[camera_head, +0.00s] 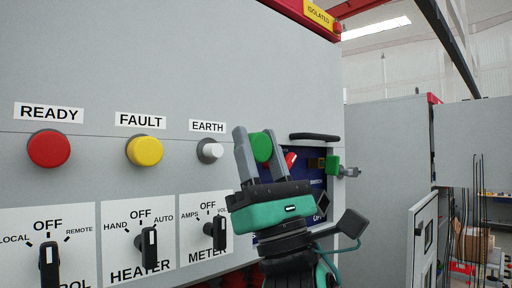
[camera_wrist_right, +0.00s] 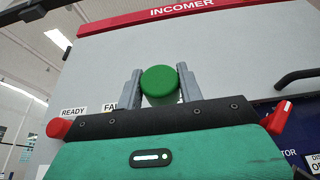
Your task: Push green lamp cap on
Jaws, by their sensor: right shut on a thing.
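The green lamp cap (camera_head: 261,147) is held between the two grey fingers of my right gripper (camera_head: 260,154), which is shut on it. In the right wrist view the round green cap (camera_wrist_right: 160,85) sits between the fingertips. The white lamp (camera_head: 209,151) under the EARTH label (camera_head: 208,127) has no coloured cap and lies left of my right gripper, apart from it. My left gripper is not in view.
A red lamp (camera_head: 49,149) under READY and a yellow lamp (camera_head: 145,150) under FAULT stand on the grey panel. Black rotary switches (camera_head: 149,249) are below. A dark handle (camera_head: 315,137) and a blue plate lie right of the gripper. An open cabinet door (camera_head: 424,244) is at far right.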

